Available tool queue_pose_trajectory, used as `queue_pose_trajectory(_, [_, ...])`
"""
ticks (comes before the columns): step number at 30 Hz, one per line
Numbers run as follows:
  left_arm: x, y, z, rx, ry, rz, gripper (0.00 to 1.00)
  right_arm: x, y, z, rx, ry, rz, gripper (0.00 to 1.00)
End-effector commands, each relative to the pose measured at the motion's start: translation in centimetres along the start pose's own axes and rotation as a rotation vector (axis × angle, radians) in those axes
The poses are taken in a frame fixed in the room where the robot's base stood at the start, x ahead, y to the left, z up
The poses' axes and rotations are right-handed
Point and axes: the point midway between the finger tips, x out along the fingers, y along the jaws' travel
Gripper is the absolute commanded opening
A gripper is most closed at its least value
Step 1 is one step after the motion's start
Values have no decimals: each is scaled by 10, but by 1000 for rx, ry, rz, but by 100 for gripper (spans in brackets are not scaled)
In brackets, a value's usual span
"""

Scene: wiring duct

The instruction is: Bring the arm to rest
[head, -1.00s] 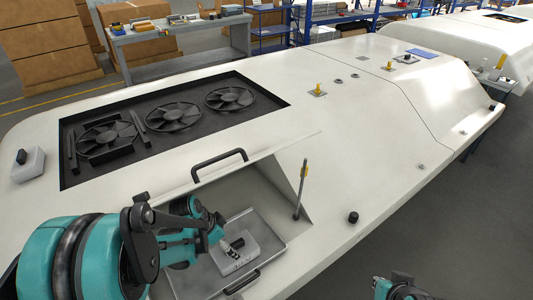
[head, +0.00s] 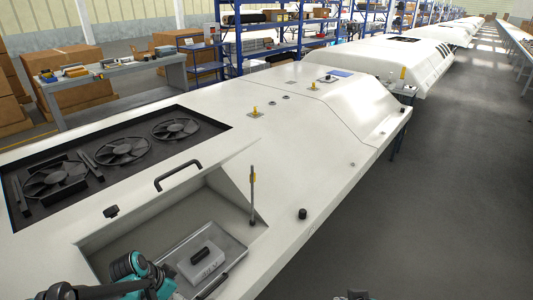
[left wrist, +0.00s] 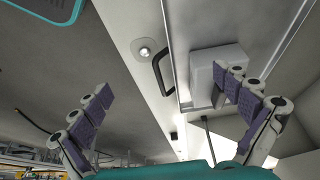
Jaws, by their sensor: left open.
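My left arm (head: 130,268) reaches in at the lower left of the head view, its teal links low beside the open recess. In the left wrist view my left gripper (left wrist: 165,90) is open, its purple-padded fingers wide apart with nothing held between them. A pale box (head: 203,262) with a dark top piece sits on a metal tray (head: 228,240) in the recess. A pale box also shows in the left wrist view (left wrist: 205,68), partly behind one finger. At the bottom edge of the head view a small dark part (head: 357,295) shows, too little to identify.
The white housing (head: 300,150) has a fan bay (head: 20,205) at left. A black handle (head: 178,175) stands at the recess edge. An upright rod (head: 252,195) and a black knob (head: 302,213) stand near its right side. Open floor (head: 440,200) lies to the right.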

Motion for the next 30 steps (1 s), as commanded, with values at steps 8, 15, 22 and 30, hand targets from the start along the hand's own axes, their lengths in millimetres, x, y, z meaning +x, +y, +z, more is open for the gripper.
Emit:
queue_pose_trajectory(8, [-18,12,-9,-64,-7,-40,100,0,0,-1,0,1,0,0])
queue_pose_trajectory(15, [-41,28,-19,-155,-5,-97,100,0,0,0,0,0,0,0])
queue_pose_trajectory(22, [-74,57,-28,-293,23,-188,100,0,0,0,0,0,0,0])
queue_pose_trajectory(30, [-116,100,-28,-506,141,-308,100,0,0,0,0,0,0,0])
